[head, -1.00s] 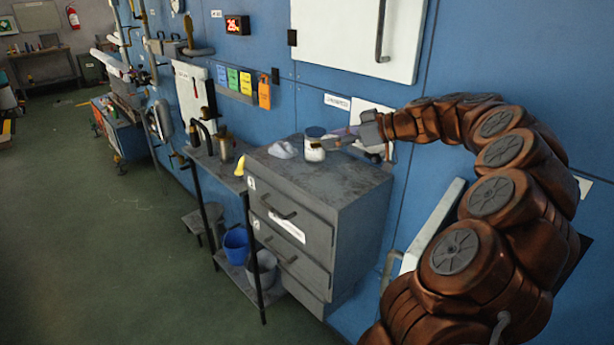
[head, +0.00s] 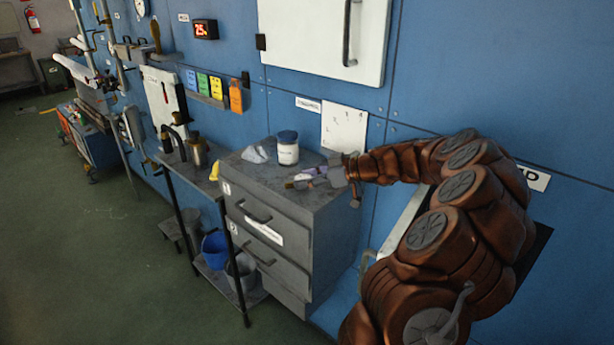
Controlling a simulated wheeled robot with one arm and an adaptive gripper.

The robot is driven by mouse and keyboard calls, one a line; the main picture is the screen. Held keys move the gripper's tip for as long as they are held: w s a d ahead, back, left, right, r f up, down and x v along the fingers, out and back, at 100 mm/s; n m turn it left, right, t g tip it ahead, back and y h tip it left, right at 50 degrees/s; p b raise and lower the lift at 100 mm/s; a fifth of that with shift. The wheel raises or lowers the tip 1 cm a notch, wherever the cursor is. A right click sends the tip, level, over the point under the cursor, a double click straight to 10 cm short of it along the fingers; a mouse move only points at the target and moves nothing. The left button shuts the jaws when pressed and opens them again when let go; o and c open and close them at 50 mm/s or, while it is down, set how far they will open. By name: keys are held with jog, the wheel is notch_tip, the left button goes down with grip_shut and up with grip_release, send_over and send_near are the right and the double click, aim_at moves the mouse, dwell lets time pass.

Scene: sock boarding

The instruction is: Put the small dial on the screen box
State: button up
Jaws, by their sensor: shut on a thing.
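My gripper (head: 292,184) is low over the grey drawer cabinet's top, in front of and to the right of a blue-lidded jar. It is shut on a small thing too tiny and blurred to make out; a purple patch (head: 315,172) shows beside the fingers. I cannot tell whether the thing is the small dial. A dark box with a red lit screen (head: 205,29) is on the blue wall, up and left of my gripper. A round white dial face (head: 141,8) is at the picture's top edge, farther left.
The blue-lidded jar (head: 288,150) and a crumpled grey-white lump (head: 256,153) are on the grey drawer cabinet (head: 322,218). A white wall cabinet (head: 318,40) hangs above. Coloured tags (head: 218,88) hang on the wall.

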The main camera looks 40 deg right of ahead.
jog(key=shift+f+b, duration=0.15)
jog(key=shift+b, duration=0.15)
jog(key=o, duration=1.2)
jog(key=shift+r+p, duration=0.2)
jog(key=shift+p, duration=0.1)
jog(key=b+v, duration=0.2)
jog(key=v, duration=0.5)
jog(key=shift+s+d+b, duration=0.15)
jog(key=shift+s+b, duration=0.05)
jog(key=shift+b, duration=0.1)
